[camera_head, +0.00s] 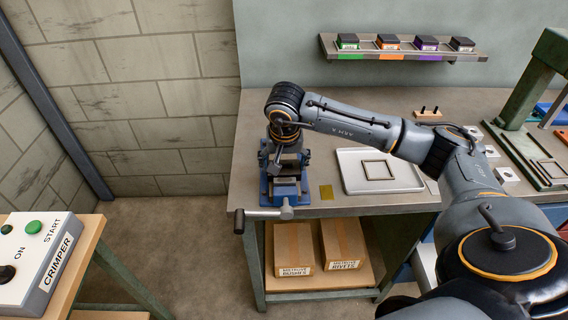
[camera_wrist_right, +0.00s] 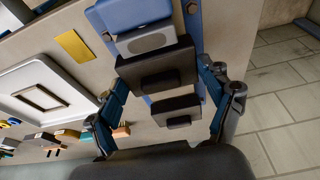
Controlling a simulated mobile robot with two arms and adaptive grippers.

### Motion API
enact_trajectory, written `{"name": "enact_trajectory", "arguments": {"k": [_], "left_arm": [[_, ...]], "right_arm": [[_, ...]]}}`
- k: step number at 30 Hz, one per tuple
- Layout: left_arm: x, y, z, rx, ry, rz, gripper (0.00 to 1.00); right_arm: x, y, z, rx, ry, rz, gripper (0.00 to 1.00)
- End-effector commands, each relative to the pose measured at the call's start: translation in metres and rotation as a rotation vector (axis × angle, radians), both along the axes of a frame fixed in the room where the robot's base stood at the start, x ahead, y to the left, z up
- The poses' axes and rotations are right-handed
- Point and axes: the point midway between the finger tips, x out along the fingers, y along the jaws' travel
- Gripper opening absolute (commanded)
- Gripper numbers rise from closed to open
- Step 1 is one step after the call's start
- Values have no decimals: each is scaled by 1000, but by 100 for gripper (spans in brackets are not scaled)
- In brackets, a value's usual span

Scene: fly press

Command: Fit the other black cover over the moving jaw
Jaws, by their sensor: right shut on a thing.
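The blue vise (camera_head: 292,196) stands at the left front of the bench, with its grey moving jaw (camera_wrist_right: 146,39) at the top of the right wrist view. My right gripper (camera_head: 285,158) points down over the vise. In the right wrist view, its fingers (camera_wrist_right: 160,76) are shut on the sides of a wide black cover (camera_wrist_right: 152,68). That cover is close beside the moving jaw; I cannot tell whether it touches or is seated. A second black cover (camera_wrist_right: 178,111) is across the gap, apparently on the fixed jaw. My left gripper is not in view.
The vise handle (camera_head: 262,213) sticks out past the bench front. A yellow plate (camera_head: 326,192) and a white tray (camera_head: 350,184) with a frame lie to the right. A wall shelf (camera_head: 350,54) holds several labelled blocks. A crimper box (camera_head: 42,258) stands at lower left.

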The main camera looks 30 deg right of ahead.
Motion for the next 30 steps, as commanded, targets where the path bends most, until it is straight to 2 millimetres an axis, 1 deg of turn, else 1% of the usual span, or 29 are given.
{"name": "enact_trajectory", "arguments": {"k": [3,4,6,17,20,23,30], "left_arm": [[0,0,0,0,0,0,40],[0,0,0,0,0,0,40],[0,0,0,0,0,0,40],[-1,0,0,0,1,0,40],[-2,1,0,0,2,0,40],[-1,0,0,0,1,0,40],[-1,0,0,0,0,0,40]], "right_arm": [[0,0,0,0,0,0,43],[0,0,0,0,0,0,86],[0,0,0,0,0,0,100],[0,0,0,0,0,0,100],[-1,1,5,0,-1,0,100],[-3,2,18,1,-4,1,100],[-14,9,68,0,-7,1,100]]}}
